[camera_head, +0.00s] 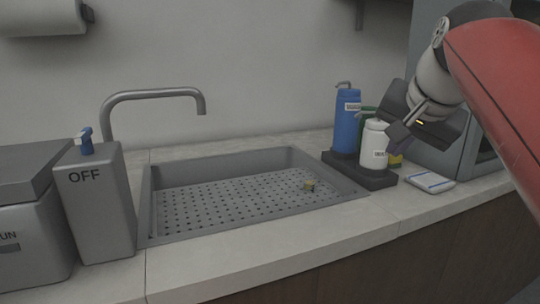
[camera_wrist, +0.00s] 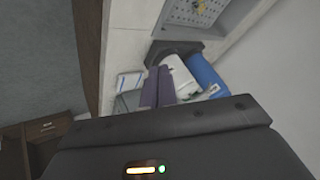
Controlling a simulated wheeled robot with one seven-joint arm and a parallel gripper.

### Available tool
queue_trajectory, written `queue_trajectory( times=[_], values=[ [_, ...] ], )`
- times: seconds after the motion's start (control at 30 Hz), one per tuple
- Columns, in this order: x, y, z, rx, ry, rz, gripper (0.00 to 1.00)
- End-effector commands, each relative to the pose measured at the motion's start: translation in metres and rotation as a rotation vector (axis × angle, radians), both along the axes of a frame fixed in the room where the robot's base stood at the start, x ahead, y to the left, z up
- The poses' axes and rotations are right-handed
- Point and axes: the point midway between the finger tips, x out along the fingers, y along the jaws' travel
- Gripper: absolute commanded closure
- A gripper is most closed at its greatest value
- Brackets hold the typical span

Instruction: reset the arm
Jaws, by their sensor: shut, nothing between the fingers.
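My gripper (camera_head: 397,137) is at the right of the head view, on the end of my red and grey arm. It is raised above the counter, just right of the white bottle. Its fingers are shut with nothing between them. In the wrist view the purple-grey fingers (camera_wrist: 158,87) are together, and the bottles lie beyond them. In that view they overlap part of the bottle group.
A white bottle (camera_head: 374,145) and a blue bottle (camera_head: 347,118) stand on a dark tray (camera_head: 360,173). A folded cloth (camera_head: 430,182) lies to the right. The sink (camera_head: 230,195) holds a small yellowish object (camera_head: 309,185). A grey box marked OFF (camera_head: 95,205) stands left.

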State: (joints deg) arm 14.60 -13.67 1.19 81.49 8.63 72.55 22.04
Motion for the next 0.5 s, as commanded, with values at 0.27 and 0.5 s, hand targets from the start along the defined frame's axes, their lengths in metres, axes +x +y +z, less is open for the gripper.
queue_trajectory(
  times=[0.27,0.5],
  values=[
    [-0.066,0.036,-0.116,-0.146,0.098,0.205,1.00],
    [-0.133,0.054,-0.232,-0.277,0.177,0.410,1.00]
  ],
)
